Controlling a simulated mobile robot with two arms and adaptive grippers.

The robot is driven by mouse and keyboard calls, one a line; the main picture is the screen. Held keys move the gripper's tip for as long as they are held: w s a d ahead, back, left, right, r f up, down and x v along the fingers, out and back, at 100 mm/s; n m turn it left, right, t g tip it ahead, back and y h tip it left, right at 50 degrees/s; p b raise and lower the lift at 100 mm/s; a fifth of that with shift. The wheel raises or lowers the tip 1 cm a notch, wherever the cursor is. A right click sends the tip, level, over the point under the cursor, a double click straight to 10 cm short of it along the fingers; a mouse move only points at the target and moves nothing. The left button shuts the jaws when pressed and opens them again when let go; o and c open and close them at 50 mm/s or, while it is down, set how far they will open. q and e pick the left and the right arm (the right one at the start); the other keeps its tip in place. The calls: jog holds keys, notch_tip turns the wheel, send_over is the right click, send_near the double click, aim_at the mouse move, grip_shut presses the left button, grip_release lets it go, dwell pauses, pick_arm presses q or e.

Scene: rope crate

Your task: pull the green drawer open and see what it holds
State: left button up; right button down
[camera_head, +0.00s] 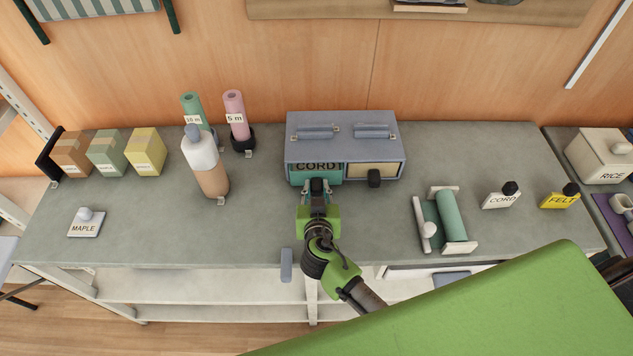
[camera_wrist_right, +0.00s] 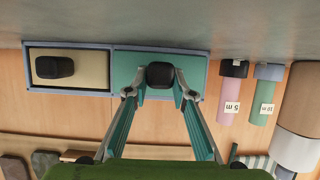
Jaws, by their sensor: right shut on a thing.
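A grey-blue cabinet (camera_head: 345,147) stands at the back of the bench with two drawers side by side. The green drawer (camera_head: 328,173) is the left one, with lettering reading CORD on its upper part. I see no gap at its front, and its inside is hidden. My right gripper (camera_head: 317,188) is at its front, shut on the dark knob (camera_wrist_right: 160,75) of the green drawer. In the wrist view the two fingers sit on either side of this knob, against the green drawer front (camera_wrist_right: 128,65). My left gripper is not in view.
The cream drawer (camera_head: 360,171) with its own dark knob (camera_head: 374,178) is just right. A bottle (camera_head: 208,168) and rolls (camera_head: 236,113) stand left. A green roll on a holder (camera_head: 453,214) lies right. The bench in front of the cabinet is otherwise clear.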

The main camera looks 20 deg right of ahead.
jog(key=s+a+b, duration=0.1)
jog(key=s, duration=0.2)
jog(key=s+a+b, duration=0.1)
jog(key=s, duration=0.2)
jog(key=s+b, duration=0.1)
jog(key=s, duration=0.2)
jog(key=shift+s+a+f, duration=0.2)
jog(key=shift+s+a, duration=0.15)
jog(key=shift+a, duration=0.05)
jog(key=shift+s+r, duration=0.1)
jog(key=shift+r, duration=0.1)
jog(key=c, duration=1.7)
grip_release()
jog(key=v, duration=1.2)
